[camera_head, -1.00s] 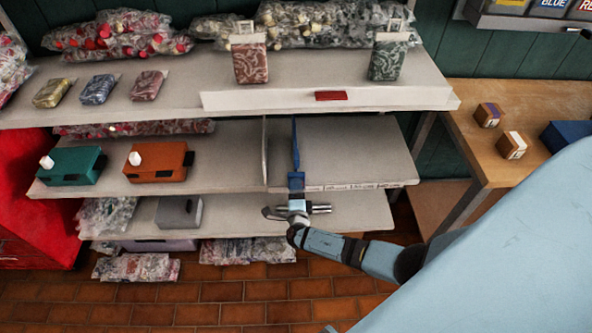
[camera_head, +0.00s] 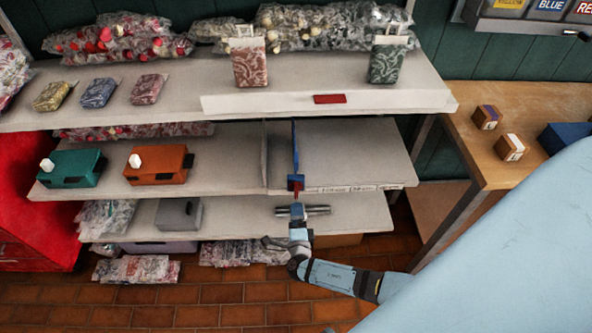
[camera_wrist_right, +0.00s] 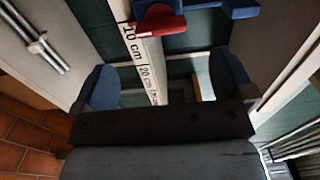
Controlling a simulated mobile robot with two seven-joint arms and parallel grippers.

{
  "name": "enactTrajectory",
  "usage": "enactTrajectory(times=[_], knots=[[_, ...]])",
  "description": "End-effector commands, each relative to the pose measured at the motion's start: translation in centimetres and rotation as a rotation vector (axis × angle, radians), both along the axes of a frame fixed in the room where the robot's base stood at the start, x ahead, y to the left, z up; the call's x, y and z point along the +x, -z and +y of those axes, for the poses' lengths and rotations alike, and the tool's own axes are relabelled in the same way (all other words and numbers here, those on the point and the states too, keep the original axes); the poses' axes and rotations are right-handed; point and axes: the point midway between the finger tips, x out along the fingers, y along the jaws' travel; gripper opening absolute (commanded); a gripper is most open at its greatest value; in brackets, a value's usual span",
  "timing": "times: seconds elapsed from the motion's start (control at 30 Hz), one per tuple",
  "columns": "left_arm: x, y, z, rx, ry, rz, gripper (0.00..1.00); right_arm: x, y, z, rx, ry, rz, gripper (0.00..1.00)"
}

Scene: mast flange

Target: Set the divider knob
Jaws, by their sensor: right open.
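The blue divider (camera_head: 295,150) stands upright on the middle shelf, with a blue block at its front edge. In the right wrist view the red knob (camera_wrist_right: 160,27) sits beside the scale (camera_wrist_right: 143,50), near the "10 cm" mark. My right gripper (camera_head: 299,210) is just below and in front of the knob, apart from it. Its two blue fingers are spread in the right wrist view (camera_wrist_right: 162,82), with nothing held between them. My left gripper is not in view.
A fixed pale panel (camera_head: 264,155) stands left of the divider. An orange box (camera_head: 158,165) and a green box (camera_head: 70,168) are further left. The upper shelf (camera_head: 215,85) overhangs, with a red tag (camera_head: 330,99). A wooden table (camera_head: 550,100) is right.

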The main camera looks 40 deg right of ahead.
Motion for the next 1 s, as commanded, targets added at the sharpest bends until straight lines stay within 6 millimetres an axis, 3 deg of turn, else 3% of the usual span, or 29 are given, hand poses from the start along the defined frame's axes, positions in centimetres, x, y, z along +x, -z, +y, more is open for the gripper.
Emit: enactTrajectory(times=[0.1,0.3,1.0], knots=[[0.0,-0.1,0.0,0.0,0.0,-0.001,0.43,-1.9,0.0,1.2,0.001,0.0,0.001,1.0],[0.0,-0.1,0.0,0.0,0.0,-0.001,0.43,-3.6,0.0,2.2,0.0,0.001,0.0,1.0],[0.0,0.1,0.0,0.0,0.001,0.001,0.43,-3.8,0.0,2.4,-0.001,0.001,0.001,1.0]])
